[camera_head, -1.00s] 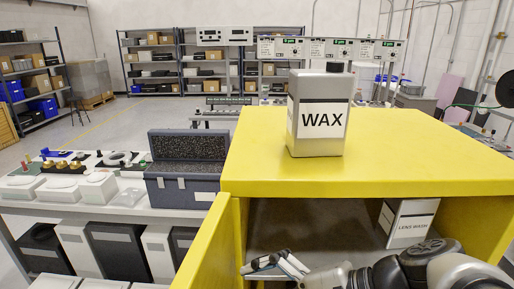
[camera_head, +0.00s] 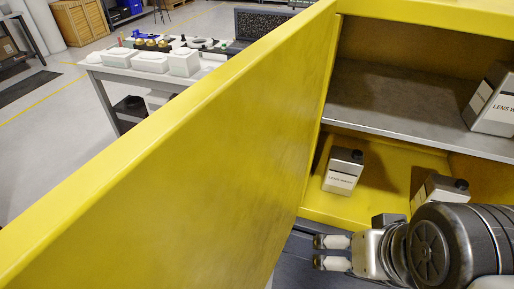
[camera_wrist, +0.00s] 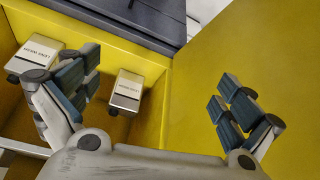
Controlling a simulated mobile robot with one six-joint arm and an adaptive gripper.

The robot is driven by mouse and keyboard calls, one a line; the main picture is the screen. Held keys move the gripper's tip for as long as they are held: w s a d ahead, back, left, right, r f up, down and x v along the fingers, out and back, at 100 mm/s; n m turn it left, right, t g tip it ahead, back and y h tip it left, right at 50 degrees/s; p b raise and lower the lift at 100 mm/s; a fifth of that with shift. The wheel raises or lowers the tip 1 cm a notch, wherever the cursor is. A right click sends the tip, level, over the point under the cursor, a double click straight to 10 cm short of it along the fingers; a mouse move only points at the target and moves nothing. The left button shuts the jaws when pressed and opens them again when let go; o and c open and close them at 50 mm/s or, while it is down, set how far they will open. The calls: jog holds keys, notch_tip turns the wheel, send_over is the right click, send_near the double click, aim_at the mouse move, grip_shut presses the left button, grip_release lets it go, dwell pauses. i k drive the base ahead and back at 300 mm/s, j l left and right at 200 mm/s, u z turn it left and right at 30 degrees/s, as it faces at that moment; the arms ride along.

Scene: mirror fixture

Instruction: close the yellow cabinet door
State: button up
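The yellow cabinet door (camera_head: 200,165) stands open and fills the left and middle of the head view. It meets the cabinet (camera_head: 425,18) at a vertical edge left of the shelves. In the wrist view the door (camera_wrist: 250,55) fills the right side. My gripper (camera_head: 318,252) is at the lower middle of the head view, in front of the cabinet opening, on the door's right side. In the wrist view my gripper (camera_wrist: 157,95) is open and empty, with its fingers wide apart. The right finger is nearest the door; I cannot tell whether it touches.
A grey shelf (camera_head: 400,105) inside holds a lens wash can (camera_head: 494,103). Below stand two more cans, one left (camera_head: 343,172) and one right (camera_head: 440,190), close to my arm. A table with small parts (camera_head: 135,72) stands beyond the door. Open floor (camera_head: 45,150) lies at the left.

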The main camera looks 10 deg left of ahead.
aim_at(205, 192)
jog(key=k+j+u, duration=0.2)
jog(key=k, duration=0.45)
jog(key=u, duration=2.2)
jog(key=i+j+u, duration=0.15)
jog(key=i, duration=0.35)
jog(key=i+j+u, duration=0.1)
jog(key=i+j, duration=0.25)
jog(key=i, duration=0.2)
jog(key=i+j+z, duration=0.2)
jog(key=i, duration=0.25)
jog(key=i+j+z, duration=0.15)
jog(key=i, duration=0.25)
jog(key=z, duration=3.75)
jog(key=j+u, duration=0.1)
jog(key=j, duration=0.2)
jog(key=k+j+u, duration=0.15)
jog(key=j, duration=0.15)
